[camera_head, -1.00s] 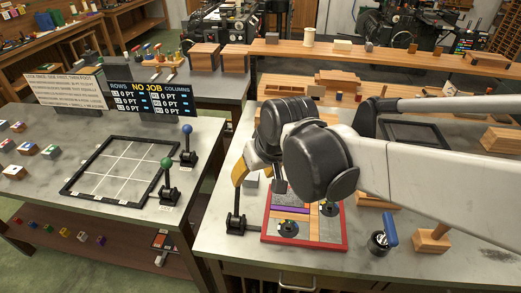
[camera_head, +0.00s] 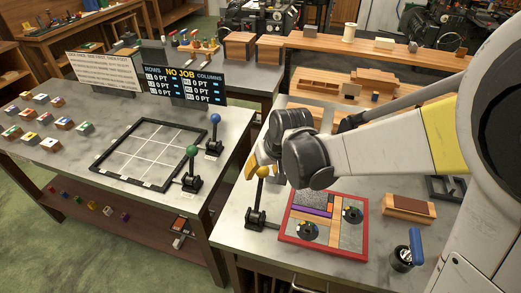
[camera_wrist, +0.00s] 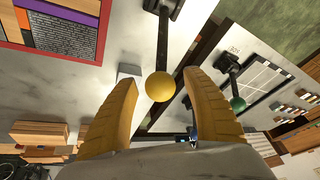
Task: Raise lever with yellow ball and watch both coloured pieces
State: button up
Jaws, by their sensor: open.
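The lever with the yellow ball (camera_head: 262,171) stands roughly upright on its black base (camera_head: 256,217), left of a red-framed board (camera_head: 365,240). The board carries a purple strip (camera_head: 313,211), an orange strip (camera_head: 330,205), grey plates and two black discs. My gripper (camera_wrist: 160,80) is open, with its yellow fingers on either side of the yellow ball in the wrist view. Gaps show between ball and fingers. In the head view the fingers are just behind and left of the ball, partly hidden by the wrist. The purple strip also shows in the wrist view (camera_wrist: 70,8).
Green-ball (camera_head: 192,151) and blue-ball (camera_head: 215,119) levers stand beside a black grid frame (camera_head: 180,123) on the left table. A blue-handled device (camera_head: 416,246) and a wooden block (camera_head: 409,208) stand right of the board. A gap separates the tables.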

jog(key=shift+w+f, duration=0.1)
jog(key=shift+f, duration=0.1)
jog(key=shift+c, duration=0.2)
grip_shut()
